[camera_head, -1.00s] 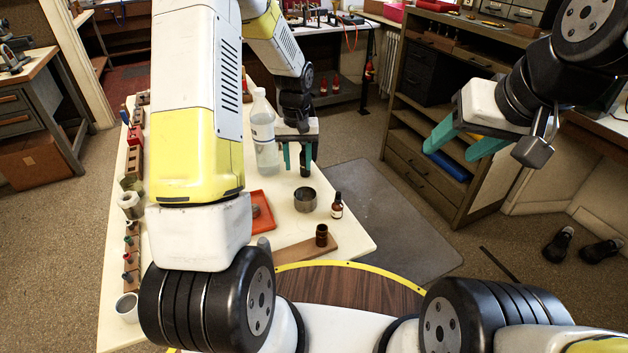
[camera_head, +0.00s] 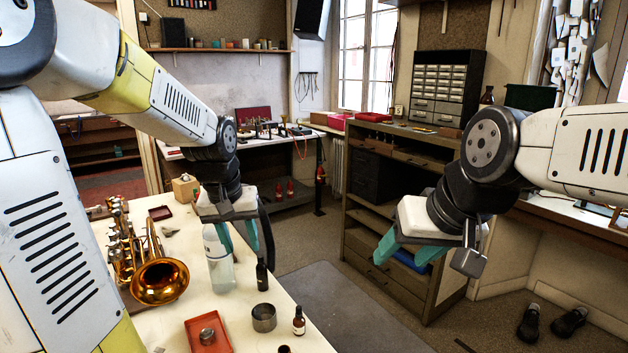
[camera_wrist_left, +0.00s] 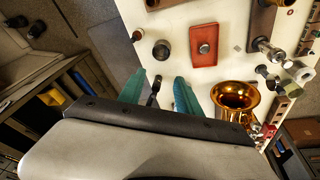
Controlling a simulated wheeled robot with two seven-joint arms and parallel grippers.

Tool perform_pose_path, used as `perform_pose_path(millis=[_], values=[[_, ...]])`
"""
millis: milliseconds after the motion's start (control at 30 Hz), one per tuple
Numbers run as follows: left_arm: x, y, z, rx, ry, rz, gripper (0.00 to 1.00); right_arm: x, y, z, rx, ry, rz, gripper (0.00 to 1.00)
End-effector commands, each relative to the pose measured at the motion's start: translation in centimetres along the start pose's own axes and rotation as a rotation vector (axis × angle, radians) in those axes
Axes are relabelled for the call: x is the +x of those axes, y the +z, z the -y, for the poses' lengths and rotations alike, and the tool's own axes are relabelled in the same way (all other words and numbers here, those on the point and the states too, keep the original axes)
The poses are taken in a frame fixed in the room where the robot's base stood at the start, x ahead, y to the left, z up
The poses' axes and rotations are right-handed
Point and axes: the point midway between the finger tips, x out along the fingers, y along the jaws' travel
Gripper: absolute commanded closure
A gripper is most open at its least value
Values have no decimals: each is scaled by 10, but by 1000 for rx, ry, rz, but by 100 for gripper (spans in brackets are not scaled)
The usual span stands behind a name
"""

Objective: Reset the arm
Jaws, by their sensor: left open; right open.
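My left gripper (camera_head: 240,240) is open, with two teal fingers pointing down over the white-topped table, close to a clear bottle and a small dark bottle. In the left wrist view its fingers (camera_wrist_left: 160,92) are apart, and a small dark item shows between them, below. I cannot tell how far above it they are. My right gripper (camera_head: 405,252) is open and empty, held in the air at the right, in front of the wooden cabinet. My left arm covers the left side of the head view.
The table (camera_head: 180,232) carries a brass horn (camera_head: 158,275), the clear bottle (camera_head: 218,262), the dark bottle (camera_head: 262,275), a metal cup (camera_head: 264,318), a brown bottle (camera_head: 299,321) and a red tray (camera_head: 195,332). A wooden cabinet (camera_head: 400,277) stands behind my right gripper. Shoes (camera_head: 548,322) lie on the floor.

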Motion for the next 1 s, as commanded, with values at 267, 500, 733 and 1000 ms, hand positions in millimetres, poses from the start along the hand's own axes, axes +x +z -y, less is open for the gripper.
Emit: perform_pose_path(millis=[267,500,733,1000], values=[[-78,71,-6,77,78,-171,59,0,0,0,0,0,0,44],[-101,116,-10,128,125,-265,59,0,0,0,0,0,0,44],[-104,126,-11,140,135,-284,59,0,0,0,0,0,0,44],[-104,125,-10,139,134,-284,59,0,0,0,0,0,0,44]])
